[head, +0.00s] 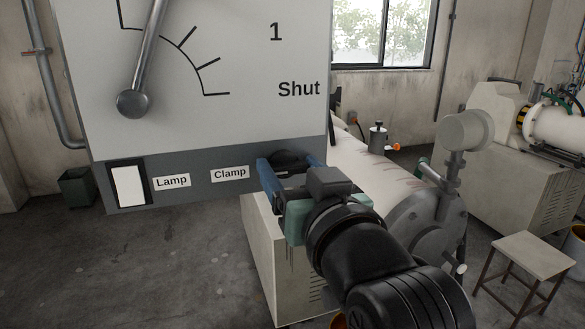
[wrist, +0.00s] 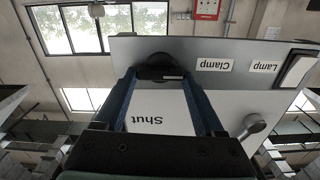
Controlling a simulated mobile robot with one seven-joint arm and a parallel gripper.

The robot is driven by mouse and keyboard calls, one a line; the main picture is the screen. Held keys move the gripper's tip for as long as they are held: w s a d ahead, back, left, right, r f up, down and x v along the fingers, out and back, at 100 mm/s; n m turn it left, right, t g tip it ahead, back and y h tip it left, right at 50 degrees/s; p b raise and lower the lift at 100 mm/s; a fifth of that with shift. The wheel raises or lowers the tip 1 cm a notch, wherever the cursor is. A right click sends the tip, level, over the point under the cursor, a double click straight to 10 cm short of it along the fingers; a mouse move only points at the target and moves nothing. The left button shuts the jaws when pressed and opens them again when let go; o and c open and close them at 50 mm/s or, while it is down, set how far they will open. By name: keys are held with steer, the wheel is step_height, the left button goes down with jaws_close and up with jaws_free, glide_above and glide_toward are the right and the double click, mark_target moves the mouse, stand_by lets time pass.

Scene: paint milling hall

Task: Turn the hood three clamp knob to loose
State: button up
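The black clamp knob (wrist: 160,60) is on the dark lower strip of the hood panel, beside the label "Clamp" (wrist: 215,65). The wrist view shows it upside down, with a bar grip and a small pale mark. In the head view the knob (head: 291,158) is partly hidden by my gripper. My gripper (head: 289,168) has its blue fingers spread wide, one on each side of the knob. In the wrist view my gripper (wrist: 159,77) has its fingertips close to the bar's ends. I cannot tell whether they touch it.
A lamp switch (head: 128,186) sits at the panel's lower left. A pale mill (head: 363,160) stands right of the panel, and a stool (head: 531,254) is farther right.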

steer(key=c, duration=0.6)
steer(key=shift+f+n+b, duration=0.1)
steer(key=shift+n+b, duration=0.5)
steer(key=shift+b, duration=0.1)
steer(key=o, duration=1.4)
steer(key=b+v, duration=0.4)
steer(key=v, duration=0.9)
steer(key=shift+b, duration=0.35)
